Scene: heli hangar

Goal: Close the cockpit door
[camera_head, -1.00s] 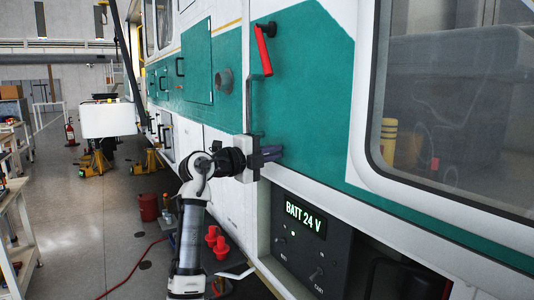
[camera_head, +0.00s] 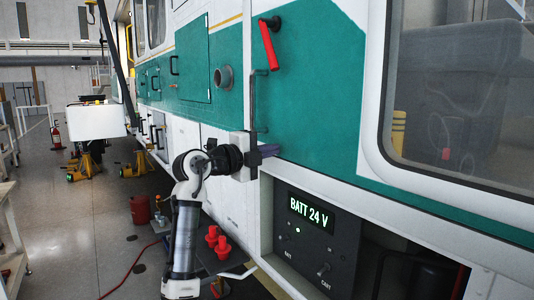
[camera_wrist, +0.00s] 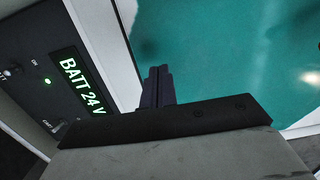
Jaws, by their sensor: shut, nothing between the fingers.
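The cockpit door (camera_head: 320,110) is a teal and white panel with a large window (camera_head: 455,110) on the right of the head view. A red lever handle (camera_head: 268,46) sits near its upper left, and a dark vertical grab bar (camera_head: 255,100) runs below and left of that. The door looks nearly in line with the fuselage side; I cannot tell whether a gap is left. My gripper (camera_head: 268,151) is shut and empty at the door's lower left, by the bar's lower end. In the wrist view the closed fingers (camera_wrist: 157,88) point at the teal surface; contact is unclear.
A battery panel (camera_head: 310,213) reading "BATT 24 V" sits in a recess just below my gripper. Red plugs (camera_head: 217,240), a red can (camera_head: 140,209) and a red hose are on the floor. Yellow jacks (camera_head: 84,168) stand further back.

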